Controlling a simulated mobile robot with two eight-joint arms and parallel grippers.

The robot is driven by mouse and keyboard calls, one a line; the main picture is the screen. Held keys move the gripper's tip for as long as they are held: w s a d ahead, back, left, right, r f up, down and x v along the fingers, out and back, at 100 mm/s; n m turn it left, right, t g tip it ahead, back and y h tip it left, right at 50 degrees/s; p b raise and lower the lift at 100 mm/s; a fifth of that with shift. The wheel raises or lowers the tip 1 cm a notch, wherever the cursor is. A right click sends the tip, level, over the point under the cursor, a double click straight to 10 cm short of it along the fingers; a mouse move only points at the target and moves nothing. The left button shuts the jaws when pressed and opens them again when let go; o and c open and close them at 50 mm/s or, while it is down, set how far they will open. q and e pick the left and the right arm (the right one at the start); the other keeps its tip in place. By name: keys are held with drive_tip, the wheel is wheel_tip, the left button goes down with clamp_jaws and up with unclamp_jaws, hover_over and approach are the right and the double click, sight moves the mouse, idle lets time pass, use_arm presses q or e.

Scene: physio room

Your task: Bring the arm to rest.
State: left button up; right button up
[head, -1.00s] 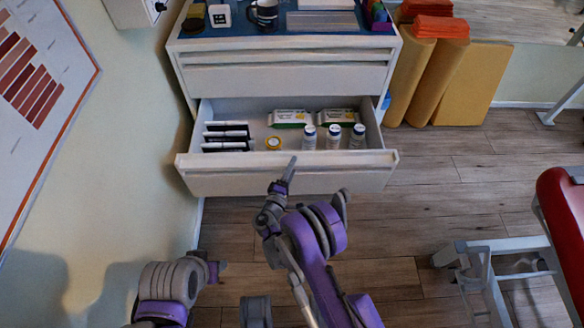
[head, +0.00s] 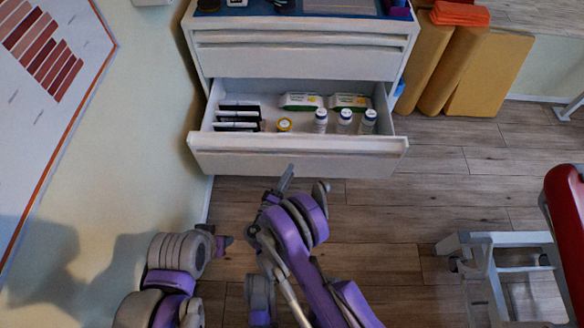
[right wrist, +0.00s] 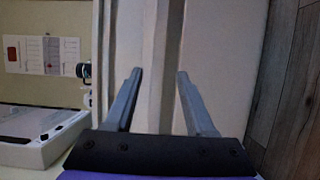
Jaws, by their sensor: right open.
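My right arm (head: 308,250) is purple and grey and reaches up from the bottom of the head view. Its gripper (head: 286,178) is just in front of the open drawer's front panel (head: 298,160) in the picture. In the right wrist view the two fingers of this gripper (right wrist: 159,75) stand apart with nothing between them, before a pale surface. My left arm (head: 172,265) is folded at the lower left near the wall.
The open drawer holds dark boxes (head: 238,118), a yellow-topped roll (head: 284,125), green-and-white packs (head: 300,101) and three white bottles (head: 344,119). Yellow rolls (head: 455,75) stand right of the cabinet (head: 300,60). A red-padded frame (head: 500,260) is at right. Wood floor lies between.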

idle(0.5)
drive_tip(key=s+d+r+m+g, duration=0.1)
drive_tip(key=d+r+m+g, duration=0.25)
drive_tip(key=d+r, duration=0.4)
drive_tip(key=s+d+r+m+g, duration=0.1)
drive_tip(key=d+r+m+g, duration=0.3)
drive_tip(key=d, duration=0.6)
drive_tip(key=s+d+r+m+g+y, duration=0.1)
drive_tip(key=s+r+m+g+y, duration=0.15)
drive_tip(key=s, duration=0.95)
drive_tip(key=s+d+r+m+g+y, duration=0.2)
drive_tip(key=s+r+m+y, duration=0.15)
drive_tip(key=s, duration=0.85)
use_arm(q)
wheel_tip(320, 180, up, 26)
drive_tip(key=w+t+p, duration=0.1)
drive_tip(key=p, duration=2.1)
drive_tip(key=shift+f, duration=0.25)
use_arm(e)
wheel_tip(320, 180, up, 25)
drive_tip(key=shift+w+r+t+y, duration=0.2)
drive_tip(key=shift+w+t+y, duration=0.1)
drive_tip(key=shift+t+y, duration=0.1)
drive_tip(key=shift+s+a, duration=0.1)
